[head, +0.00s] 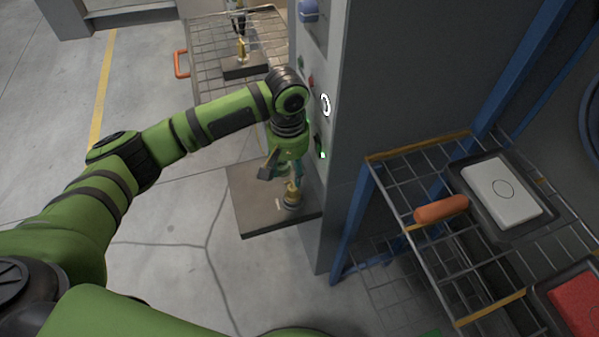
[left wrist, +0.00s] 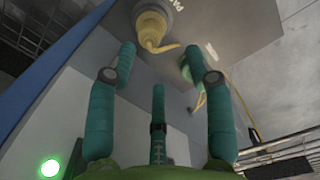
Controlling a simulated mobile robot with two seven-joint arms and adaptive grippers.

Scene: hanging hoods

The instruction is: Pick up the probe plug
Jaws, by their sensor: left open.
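A brass-coloured plug, which looks like the probe plug (head: 291,198), stands on a dark grey ledge (head: 250,205) beside the grey column. My left gripper (head: 284,172) hangs just above it, close to the column, pointing down. In the left wrist view, the plug (left wrist: 151,24) is yellowish, with a curved tip, and sits in a round base beyond the fingertips. My left gripper (left wrist: 161,58) has its teal fingers spread, with nothing between them. The right gripper is not in view.
The grey column (head: 365,90) stands close at the gripper's right. A wire rack (head: 400,170) holds a white-lidded box (head: 501,188), a red box (head: 578,302) and an orange handle (head: 441,209). Another wire shelf (head: 210,70) lies behind. The floor at left is clear.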

